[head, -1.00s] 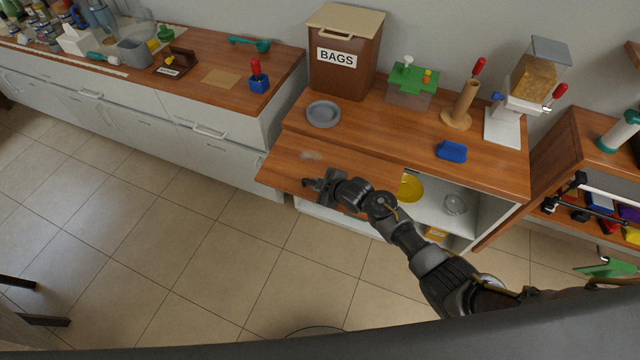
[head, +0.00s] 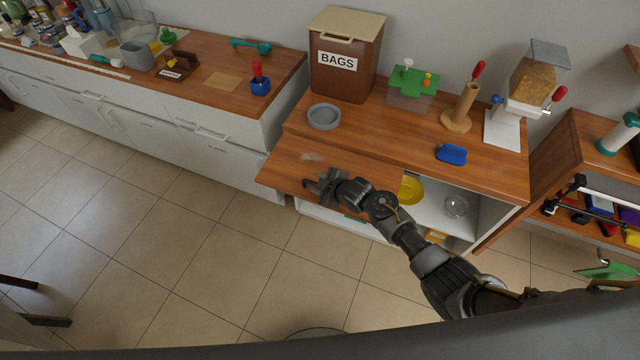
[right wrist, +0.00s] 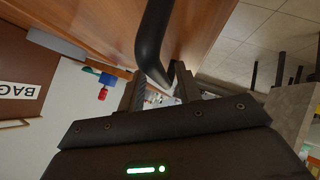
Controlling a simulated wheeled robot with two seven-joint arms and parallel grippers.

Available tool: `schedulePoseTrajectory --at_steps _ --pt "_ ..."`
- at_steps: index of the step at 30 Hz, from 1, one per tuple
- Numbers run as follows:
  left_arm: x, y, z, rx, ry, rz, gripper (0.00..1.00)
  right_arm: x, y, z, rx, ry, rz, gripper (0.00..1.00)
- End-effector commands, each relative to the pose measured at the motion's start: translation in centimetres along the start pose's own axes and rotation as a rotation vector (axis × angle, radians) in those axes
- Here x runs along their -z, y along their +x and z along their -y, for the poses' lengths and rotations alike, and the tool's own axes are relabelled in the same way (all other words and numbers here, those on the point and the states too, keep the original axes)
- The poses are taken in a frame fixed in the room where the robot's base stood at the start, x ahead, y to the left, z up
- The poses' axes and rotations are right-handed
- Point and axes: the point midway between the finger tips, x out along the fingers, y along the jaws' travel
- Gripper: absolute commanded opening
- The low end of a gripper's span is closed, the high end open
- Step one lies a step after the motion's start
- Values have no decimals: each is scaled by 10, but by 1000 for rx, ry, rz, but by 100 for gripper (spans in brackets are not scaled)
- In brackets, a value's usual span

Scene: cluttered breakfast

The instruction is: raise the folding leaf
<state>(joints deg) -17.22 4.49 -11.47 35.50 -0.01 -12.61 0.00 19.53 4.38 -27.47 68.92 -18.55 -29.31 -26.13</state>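The folding leaf (head: 285,167) is a wooden panel at the front left of the right-hand counter. It sticks out from the counter's edge and looks close to level, though its exact tilt is hard to judge. My right gripper (head: 318,184) is at the leaf's front part. In the right wrist view a black bar handle (right wrist: 152,40) stands against the leaf's wood (right wrist: 110,25). The bar fills the gap between the fingertips of my right gripper (right wrist: 161,80), which looks shut on it. My left gripper is in neither view.
On the counter (head: 390,125) stand a brown BAGS bin (head: 345,85), a grey bowl (head: 324,117), a green-topped box (head: 410,88), a wooden holder (head: 460,115), a dispenser (head: 525,90) and a blue object (head: 451,154). An open shelf below holds a yellow bowl (head: 411,190). Tiled floor (head: 200,270) is clear.

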Motion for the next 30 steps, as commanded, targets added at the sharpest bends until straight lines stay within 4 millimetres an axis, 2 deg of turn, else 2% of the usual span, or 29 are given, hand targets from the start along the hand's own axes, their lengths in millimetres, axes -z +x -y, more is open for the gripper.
schedulePoseTrajectory --at_steps 4,8,15,21,25,30 --pt "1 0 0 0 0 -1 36 0 -5 0 0 0 0 34" --pt "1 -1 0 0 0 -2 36 -1 -21 1 0 -1 -1 34" --pt "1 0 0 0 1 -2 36 -1 -65 1 -1 -2 -1 34" --pt "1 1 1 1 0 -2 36 -1 -95 0 -1 -1 -1 34" --pt "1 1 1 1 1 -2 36 -1 -106 0 -1 0 1 34" --pt "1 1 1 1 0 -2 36 0 -109 0 -1 -1 0 34"
